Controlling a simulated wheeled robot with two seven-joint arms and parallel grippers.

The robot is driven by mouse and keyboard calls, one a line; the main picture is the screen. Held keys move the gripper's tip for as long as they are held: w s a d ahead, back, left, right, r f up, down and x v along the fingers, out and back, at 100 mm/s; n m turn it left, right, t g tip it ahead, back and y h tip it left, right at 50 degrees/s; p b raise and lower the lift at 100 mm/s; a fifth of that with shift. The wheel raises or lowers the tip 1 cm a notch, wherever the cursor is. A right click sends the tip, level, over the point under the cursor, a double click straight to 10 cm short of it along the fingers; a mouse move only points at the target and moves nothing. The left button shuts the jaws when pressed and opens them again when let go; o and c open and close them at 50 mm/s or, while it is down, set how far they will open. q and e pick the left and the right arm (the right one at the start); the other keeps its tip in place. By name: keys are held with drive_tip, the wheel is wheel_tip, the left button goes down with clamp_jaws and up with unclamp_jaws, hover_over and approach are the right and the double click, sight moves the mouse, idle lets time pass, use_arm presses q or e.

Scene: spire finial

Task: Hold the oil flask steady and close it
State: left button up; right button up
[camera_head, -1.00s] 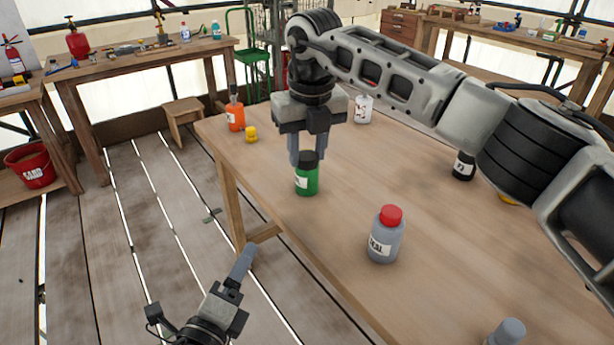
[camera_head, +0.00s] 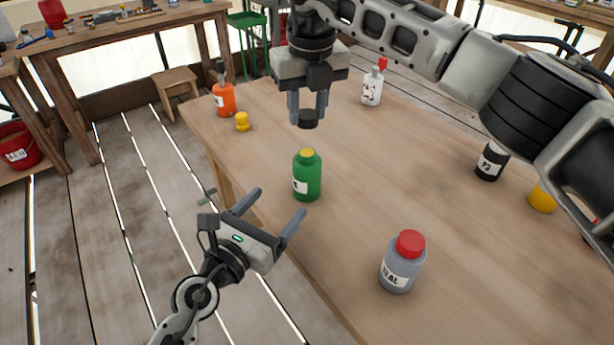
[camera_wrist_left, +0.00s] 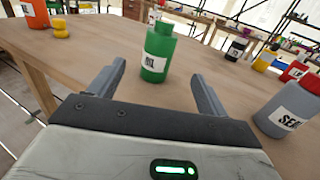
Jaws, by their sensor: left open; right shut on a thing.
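The green flask (camera_head: 307,180) stands upright near the table's left edge, its top uncapped and showing a yellow mouth. In the left wrist view the green flask (camera_wrist_left: 157,55) has a small label that seems to read OIL. My right gripper (camera_head: 308,108) is shut on a black cap (camera_head: 307,119), held above the flask and apart from it. My left gripper (camera_head: 269,210) is open and empty at the table edge, lower in the view than the flask. In the left wrist view, the flask is beyond and between the open fingers (camera_wrist_left: 160,82), not touched.
A grey SEAL bottle with a red cap (camera_head: 402,262) stands to the right on the table (camera_head: 400,180). An orange bottle (camera_head: 224,98) and a loose yellow cap (camera_head: 242,122) are at the far left. A white bottle (camera_head: 372,88) and black bottle (camera_head: 491,160) stand farther back.

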use_arm(q)
drive_tip(key=x, duration=1.2)
drive_tip(key=c, duration=1.5)
drive_tip(key=shift+o, duration=0.2)
use_arm(e)
hover_over(306, 151)
drive_tip(key=shift+s+d+f, duration=0.1)
drive_tip(key=shift+s+f, duration=0.05)
drive_tip(key=shift+f, duration=1.1)
drive_tip(key=shift+s+f, duration=0.1)
drive_tip(key=shift+f, duration=1.15)
